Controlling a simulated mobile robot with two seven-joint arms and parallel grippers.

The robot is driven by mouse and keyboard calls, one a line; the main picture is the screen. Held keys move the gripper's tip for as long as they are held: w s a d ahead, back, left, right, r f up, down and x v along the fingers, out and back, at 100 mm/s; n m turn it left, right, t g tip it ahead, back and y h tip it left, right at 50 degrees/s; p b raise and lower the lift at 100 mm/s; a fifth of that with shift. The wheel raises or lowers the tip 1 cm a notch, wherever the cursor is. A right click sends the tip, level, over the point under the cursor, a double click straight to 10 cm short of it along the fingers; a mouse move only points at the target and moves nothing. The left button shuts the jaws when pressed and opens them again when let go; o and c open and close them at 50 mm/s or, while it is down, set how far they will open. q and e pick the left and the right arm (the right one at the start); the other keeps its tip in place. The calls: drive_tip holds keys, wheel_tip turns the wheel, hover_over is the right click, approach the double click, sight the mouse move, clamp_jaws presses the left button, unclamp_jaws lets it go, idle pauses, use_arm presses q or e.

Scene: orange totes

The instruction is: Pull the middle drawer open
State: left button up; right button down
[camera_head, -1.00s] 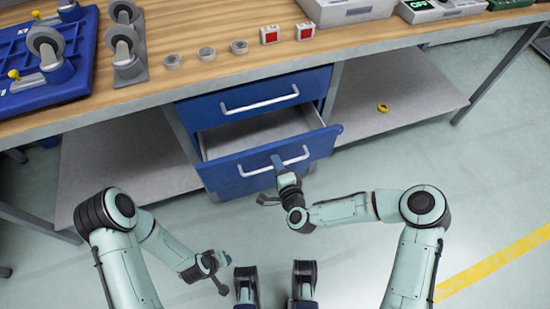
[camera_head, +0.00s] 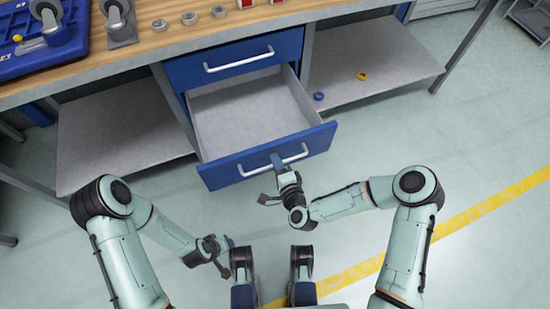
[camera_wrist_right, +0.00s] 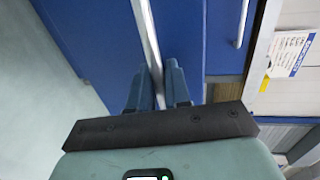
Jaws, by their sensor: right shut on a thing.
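The middle drawer (camera_head: 228,167) is blue with a grey, empty-looking inside, and stands well out from the workbench. Its light grey bar handle (camera_head: 252,171) runs across the front. My right gripper (camera_head: 277,162) is shut on this handle. In the right wrist view the handle (camera_wrist_right: 147,35) passes between the two fingers of the right gripper (camera_wrist_right: 160,85). My left gripper (camera_head: 217,256) hangs low over the floor at the left, away from the drawer; its finger opening is too small to tell.
The upper drawer (camera_head: 215,60) with its own handle is closed above. The wooden bench top (camera_head: 150,50) holds grey rings and caster wheels. A lower shelf (camera_head: 380,55) at the right holds a blue ring (camera_head: 319,96) and a yellow ring (camera_head: 362,76). Floor around me is clear.

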use_arm(q)
drive_tip(key=shift+s+d, duration=0.1)
drive_tip(key=shift+s, duration=0.15)
use_arm(e)
drive_tip(key=shift+s+d, duration=0.1)
drive_tip(key=shift+s, duration=0.1)
drive_tip(key=c, duration=1.2)
unclamp_jaws()
drive_tip(key=shift+c, duration=0.2)
use_arm(q)
drive_tip(key=s+d+r+g+p, duration=0.1)
drive_tip(key=s+d+r+p, duration=0.1)
drive_tip(key=s, duration=0.3)
drive_tip(key=shift+d+r+g+h+p, duration=0.25)
drive_tip(key=shift+r+g+h+p, duration=0.15)
drive_tip(key=shift+r+p, duration=0.4)
use_arm(e)
drive_tip(key=v, duration=1.3)
drive_tip(key=shift+s, duration=0.2)
use_arm(q)
drive_tip(key=shift+r, duration=0.1)
use_arm(e)
drive_tip(key=shift+d, duration=0.1)
